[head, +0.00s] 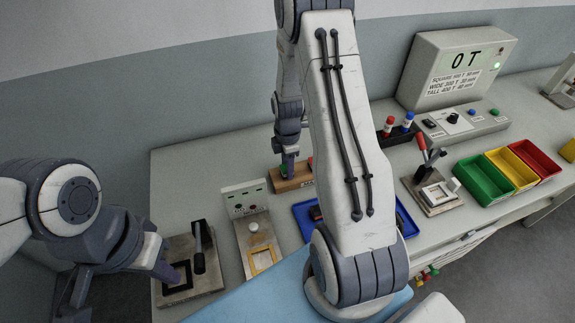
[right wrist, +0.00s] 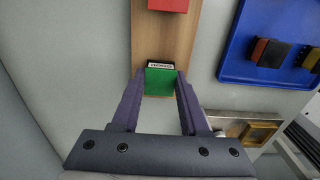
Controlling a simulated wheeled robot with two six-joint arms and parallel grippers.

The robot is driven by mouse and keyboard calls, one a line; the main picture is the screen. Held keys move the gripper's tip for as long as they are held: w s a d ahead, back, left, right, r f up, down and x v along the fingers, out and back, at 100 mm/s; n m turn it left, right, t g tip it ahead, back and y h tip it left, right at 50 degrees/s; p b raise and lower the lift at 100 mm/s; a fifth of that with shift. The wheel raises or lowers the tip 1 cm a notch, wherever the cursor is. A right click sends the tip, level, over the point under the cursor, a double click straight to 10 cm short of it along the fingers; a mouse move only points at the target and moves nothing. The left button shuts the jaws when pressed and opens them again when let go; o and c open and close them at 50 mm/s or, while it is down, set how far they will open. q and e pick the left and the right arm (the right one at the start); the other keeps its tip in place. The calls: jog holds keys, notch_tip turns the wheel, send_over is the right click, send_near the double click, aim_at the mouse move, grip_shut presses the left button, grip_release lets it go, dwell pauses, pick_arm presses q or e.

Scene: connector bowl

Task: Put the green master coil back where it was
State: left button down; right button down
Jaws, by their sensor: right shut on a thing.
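The green master coil (right wrist: 160,80), with a white label on its edge, sits between the fingers of my right gripper (right wrist: 160,105) in the right wrist view. That gripper is shut on it. The coil is over or on the near end of a wooden rack (right wrist: 178,40); I cannot tell whether it touches the wood. In the head view my right gripper (head: 289,165) points down at the left end of the rack (head: 294,183). My left gripper (head: 122,285) is at the left, its fingers apart and empty.
A red block (right wrist: 168,4) stands farther along the rack. A blue tray (right wrist: 236,62) with several small coils is beside it. Metal fixtures (head: 259,242) stand at front left; a tester (head: 450,75) and green, yellow and red bins (head: 483,180) are at right.

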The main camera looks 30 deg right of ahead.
jog(key=shift+c, duration=2.1)
grip_release()
jog(key=shift+r, duration=0.3)
notch_tip(320, 180, up, 12)
jog(key=b, duration=0.2)
jog(key=s+a+r+m, duration=0.2)
jog(key=s+a+r, duration=0.15)
jog(key=a, duration=0.65)
jog(key=s+a+r+m, duration=0.1)
jog(key=s+a+r, duration=0.1)
jog(key=s+a, duration=0.5)
jog(key=s+a+m+y, duration=0.1)
jog(key=s+a+m, duration=0.3)
jog(key=s+a, duration=0.5)
jog(key=shift+s+r+m, duration=0.3)
jog(key=shift+s+m, duration=0.1)
jog(key=shift+s, duration=0.85)
